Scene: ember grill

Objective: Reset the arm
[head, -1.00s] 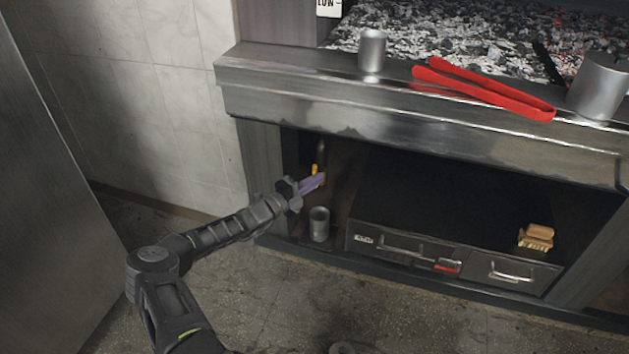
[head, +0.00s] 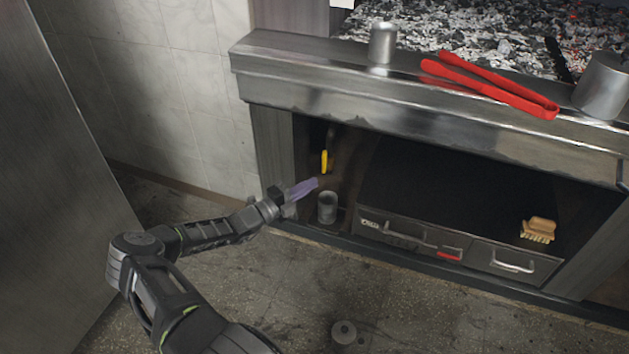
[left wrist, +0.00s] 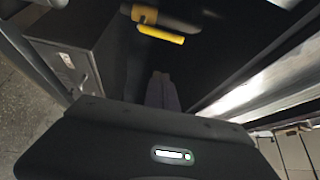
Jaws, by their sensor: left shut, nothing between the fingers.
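My left gripper (head: 304,187) has purple-grey fingers, which are shut with nothing between them. It is at the left opening of the grill's lower shelf, just above and left of a small grey metal cup (head: 327,207). A yellow-handled tool (head: 325,161) hangs or stands behind it inside the compartment. In the left wrist view my closed fingers (left wrist: 162,92) point into the dark compartment, and the yellow handle (left wrist: 161,34) shows beyond them, apart from the fingers. My right gripper is not in view.
Red tongs (head: 490,85), a metal shaker (head: 383,43) and a larger metal pot (head: 602,87) are on the steel ledge (head: 430,125) below the coals. A brush (head: 538,230) lies on the black drawer unit (head: 440,200). The floor in front is largely clear.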

